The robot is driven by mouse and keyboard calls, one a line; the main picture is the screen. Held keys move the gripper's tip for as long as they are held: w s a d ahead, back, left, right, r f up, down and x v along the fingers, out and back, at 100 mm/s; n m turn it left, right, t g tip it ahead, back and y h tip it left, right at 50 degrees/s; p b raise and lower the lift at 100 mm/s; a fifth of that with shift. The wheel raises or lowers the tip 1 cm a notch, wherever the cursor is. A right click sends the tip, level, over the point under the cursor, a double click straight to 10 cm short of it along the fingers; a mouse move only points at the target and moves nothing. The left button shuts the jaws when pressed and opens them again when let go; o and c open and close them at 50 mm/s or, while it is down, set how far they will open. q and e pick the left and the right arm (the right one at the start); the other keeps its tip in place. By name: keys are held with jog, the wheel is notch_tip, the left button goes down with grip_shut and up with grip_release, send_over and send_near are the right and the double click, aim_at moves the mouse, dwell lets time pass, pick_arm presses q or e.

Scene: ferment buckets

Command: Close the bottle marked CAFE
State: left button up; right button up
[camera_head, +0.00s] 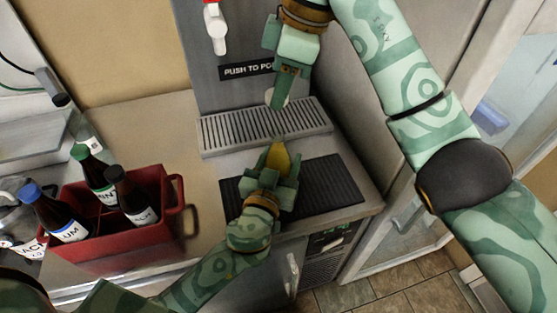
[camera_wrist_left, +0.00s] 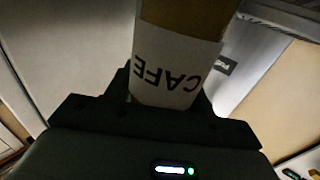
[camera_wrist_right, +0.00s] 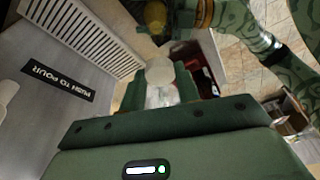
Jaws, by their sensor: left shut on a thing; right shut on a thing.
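The bottle marked CAFE (camera_wrist_left: 178,72) has a white label and a yellow-brown body. In the head view its yellow part (camera_head: 278,156) shows between the fingers of my left gripper (camera_head: 274,170), which is shut on it above the black mat. My right gripper (camera_head: 280,98) is shut on a pale round cap (camera_wrist_right: 160,72), beyond the bottle in the head view. The cap is mostly hidden by the fingers there. In the right wrist view the bottle's yellow top (camera_wrist_right: 155,15) shows apart from the cap.
A red crate (camera_head: 112,240) at the left holds several capped bottles, including one with a blue cap (camera_head: 52,214). A metal drip grille (camera_head: 265,126) lies under the dispenser with its red and white tap (camera_head: 215,28). The black mat (camera_head: 325,188) is bare at its right.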

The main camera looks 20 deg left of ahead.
send_over(277, 147)
jog(key=w, duration=0.2)
jog(key=shift+s+d+f, duration=0.1)
jog(key=shift+f, duration=1.1)
jog(key=shift+s+d+f, duration=0.1)
jog(key=shift+f, duration=1.05)
jog(key=shift+f, duration=0.9)
jog(key=shift+f, duration=0.55)
jog(key=m+t, duration=0.1)
jog(key=m, duration=0.4)
jog(key=shift+s, duration=0.2)
jog(key=m+t, duration=0.1)
jog(key=m, duration=0.2)
jog(key=shift+s+m, duration=0.1)
jog(key=shift+m, duration=0.2)
jog(key=m, duration=0.3)
jog(key=m+t+h, duration=0.1)
jog(key=m, duration=0.1)
jog(key=shift+s+a+m+h, duration=0.1)
jog(key=shift+a+m+h, duration=0.1)
jog(key=shift+m+h, duration=0.15)
jog(key=m+h, duration=0.1)
jog(key=m, duration=0.4)
jog(key=shift+a+t, duration=0.1)
jog(key=shift+t, duration=0.2)
